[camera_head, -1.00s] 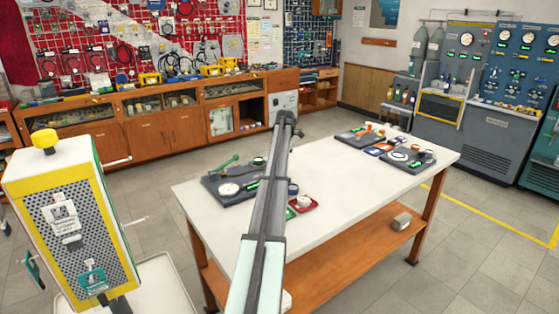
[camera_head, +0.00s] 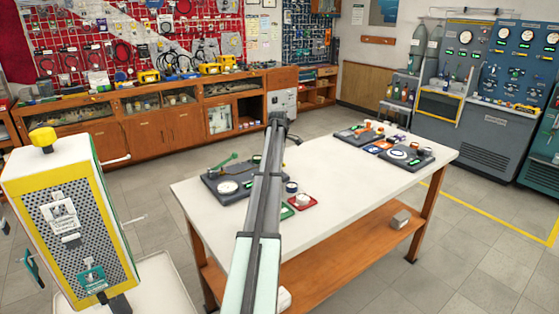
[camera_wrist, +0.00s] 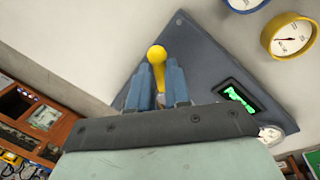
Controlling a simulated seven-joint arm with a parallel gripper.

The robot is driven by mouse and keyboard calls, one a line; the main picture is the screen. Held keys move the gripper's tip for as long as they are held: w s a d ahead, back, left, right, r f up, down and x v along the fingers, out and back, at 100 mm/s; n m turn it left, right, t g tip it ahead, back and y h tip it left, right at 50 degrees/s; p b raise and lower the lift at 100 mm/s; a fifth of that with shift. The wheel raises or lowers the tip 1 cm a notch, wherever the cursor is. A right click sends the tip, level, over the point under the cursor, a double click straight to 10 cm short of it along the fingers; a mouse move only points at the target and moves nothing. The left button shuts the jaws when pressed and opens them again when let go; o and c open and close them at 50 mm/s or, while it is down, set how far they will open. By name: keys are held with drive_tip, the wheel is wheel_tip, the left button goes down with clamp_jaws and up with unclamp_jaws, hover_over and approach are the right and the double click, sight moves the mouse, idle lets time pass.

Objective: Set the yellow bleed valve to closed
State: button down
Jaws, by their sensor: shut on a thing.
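In the wrist view, the yellow bleed valve's handle (camera_wrist: 157,54) has a rounded yellow end and sticks out between the two blue fingers of my gripper (camera_wrist: 157,82). The gripper is shut on this handle. The valve's lower part is hidden by the fingers and the gripper body. The handle stands over a dark grey board (camera_wrist: 205,60), near its corner. In the head view, my arm hides the gripper and the yellow valve.
In the head view, the white table (camera_head: 335,195) holds a left board (camera_head: 210,187) with a green lever and another board (camera_head: 408,165) at right.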

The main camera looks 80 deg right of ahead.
drive_tip(key=m, duration=0.1)
drive_tip(key=a+m, duration=0.1)
drive_tip(key=m, duration=0.2)
drive_tip(key=shift+w+a+m+g, duration=0.25)
drive_tip(key=shift+a+m+g, duration=0.05)
drive_tip(key=shift+g, duration=0.1)
drive_tip(key=shift+w+a+m+g+y, duration=0.1)
drive_tip(key=shift+w+a+m+g, duration=0.1)
drive_tip(key=shift+m, duration=0.55)
drive_tip(key=shift+w+a+m+g+y, duration=0.1)
drive_tip(key=shift+w+a+m, duration=0.1)
drive_tip(key=shift+m, duration=0.6)
drive_tip(key=shift+w+a+m+g+y, duration=0.1)
drive_tip(key=shift+a+m, duration=0.1)
drive_tip(key=shift+m, duration=0.55)
drive_tip(key=c, duration=1.1)
unclamp_jaws()
drive_tip(key=r, duration=0.4)
drive_tip(key=w+a+r, duration=0.1)
drive_tip(key=r, duration=0.4)
drive_tip(key=w+a+r, duration=0.1)
drive_tip(key=r, duration=0.3)
drive_tip(key=shift+r, duration=0.25)
